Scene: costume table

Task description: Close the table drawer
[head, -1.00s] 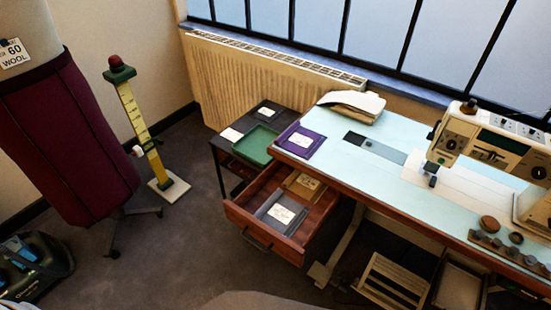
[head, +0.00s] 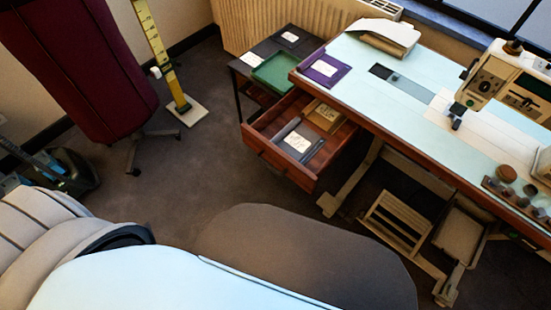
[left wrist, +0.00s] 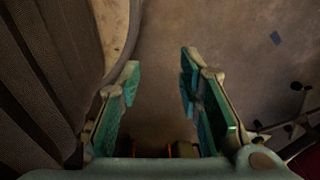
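The table drawer (head: 272,155) is pulled open under the left end of the sewing table (head: 415,75) in the head view. It is reddish-brown wood with a dark handle on its front. A grey item with a white label (head: 298,143) and a tan labelled item (head: 322,115) lie inside it. My left gripper (left wrist: 160,68) shows in the left wrist view with its teal-padded fingers apart and nothing between them. It is over the floor. It is not discernible in the head view, so its distance from the drawer cannot be told. My right gripper is not in view.
A low dark side table with a green tray (head: 276,72) stands left of the drawer. A maroon dress form (head: 85,70) and a yellow measuring stand (head: 160,55) are farther left. A slatted wooden rack (head: 398,215) is under the table. Floor left of the drawer is clear.

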